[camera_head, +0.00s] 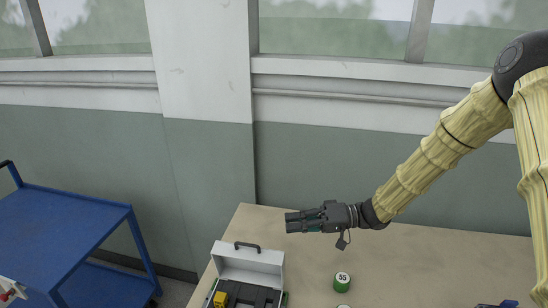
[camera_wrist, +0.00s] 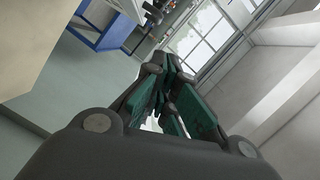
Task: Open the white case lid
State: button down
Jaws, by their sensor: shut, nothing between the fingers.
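The white case stands on the table near its left corner, cut off by the bottom edge of the head view. Its white lid (camera_head: 248,264) is raised and stands up at the back, with a dark handle (camera_head: 247,246) at its top. The dark inside of the case (camera_head: 245,294) shows in front of the lid, with a yellow thing (camera_head: 220,299) in it. My gripper (camera_head: 287,222) is shut and empty, above the table, to the upper right of the lid and apart from it. In the wrist view its green-padded fingers (camera_wrist: 168,75) show, but the case does not.
A green can marked 55 (camera_head: 342,282) stands on the tan table (camera_head: 420,262) right of the case, with another can top partly cut off below it. A blue cart (camera_head: 65,225) stands at left. The wall and windows are behind. The table's back middle is clear.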

aim_at(250, 265)
jog(key=k, duration=1)
